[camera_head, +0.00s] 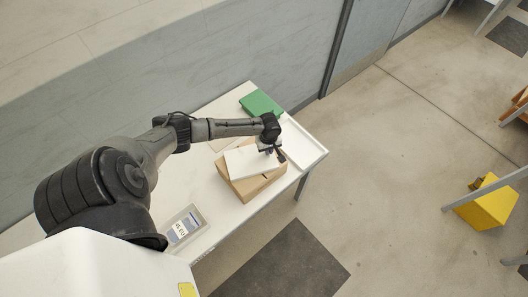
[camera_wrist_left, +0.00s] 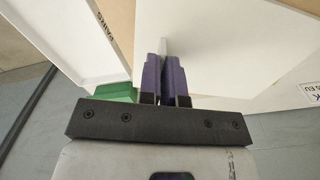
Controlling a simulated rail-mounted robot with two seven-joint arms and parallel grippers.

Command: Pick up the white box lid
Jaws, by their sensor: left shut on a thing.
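The white box lid (camera_head: 247,162) lies over the top of a brown cardboard box (camera_head: 254,186) on the white table, and it looks slightly askew to the box. My left gripper (camera_head: 273,150) is at the lid's right end, shut on the lid's edge. In the left wrist view the two purple fingers of the left gripper (camera_wrist_left: 166,78) close on a thin white wall of the lid (camera_wrist_left: 220,50). Whether the lid touches the box all round cannot be told. My right gripper is not in view.
A green box (camera_head: 261,103) stands at the table's far end. A tray with a labelled item (camera_head: 183,227) lies nearer me on the white table (camera_head: 185,179). A yellow bin (camera_head: 488,205) stands on the floor to the right. A dark mat (camera_head: 281,262) lies on the floor beside the table.

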